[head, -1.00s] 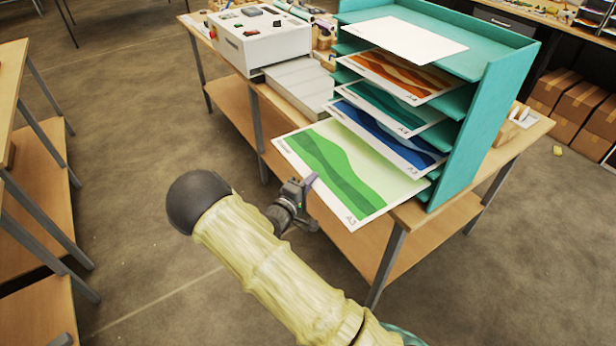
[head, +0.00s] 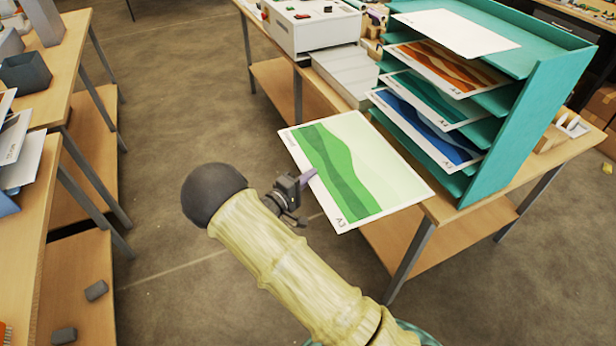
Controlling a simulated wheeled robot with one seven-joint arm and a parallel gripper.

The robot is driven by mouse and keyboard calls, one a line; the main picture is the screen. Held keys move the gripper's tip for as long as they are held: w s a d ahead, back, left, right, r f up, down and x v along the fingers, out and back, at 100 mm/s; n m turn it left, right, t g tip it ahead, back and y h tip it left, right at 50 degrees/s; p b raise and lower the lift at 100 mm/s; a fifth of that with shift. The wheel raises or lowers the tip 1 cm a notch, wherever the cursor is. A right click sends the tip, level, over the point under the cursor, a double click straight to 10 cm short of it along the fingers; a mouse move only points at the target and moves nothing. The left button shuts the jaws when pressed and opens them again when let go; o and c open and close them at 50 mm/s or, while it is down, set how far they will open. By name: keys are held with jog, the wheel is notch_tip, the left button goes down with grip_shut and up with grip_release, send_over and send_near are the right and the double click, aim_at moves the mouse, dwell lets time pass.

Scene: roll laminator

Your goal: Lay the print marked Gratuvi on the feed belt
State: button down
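My gripper (head: 306,179) is at the left edge of a white print with green waves (head: 362,170), its purple fingertips closed on that edge. The print is flat and held out in front of the rack's lowest level, partly beyond the table edge. It bears "A3"; its small name is too small to read, so I cannot tell whether it says Gratuvi. The grey ribbed feed belt (head: 345,77) lies in front of the white laminator (head: 308,27), behind and left of the print.
The teal rack (head: 530,120) holds a blue print (head: 425,128), a green-teal print (head: 433,100), an orange print (head: 445,66) and a blank white sheet (head: 457,31) on top. Another wooden table (head: 62,100) stands left, with open floor between.

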jog(key=s+a+r+n+t+y+b, duration=0.1)
jog(key=s+a+r+n+t+y, duration=0.1)
jog(key=r, duration=0.5)
jog(key=s+a+r+n+t+y+b, duration=0.1)
jog(key=s+a+r+n+t+y, duration=0.1)
jog(key=s+a+r+y, duration=0.3)
jog(key=s+a+r+n, duration=0.1)
jog(key=a+r, duration=0.2)
jog(key=shift+s+a, duration=0.15)
jog(key=shift+a, duration=0.2)
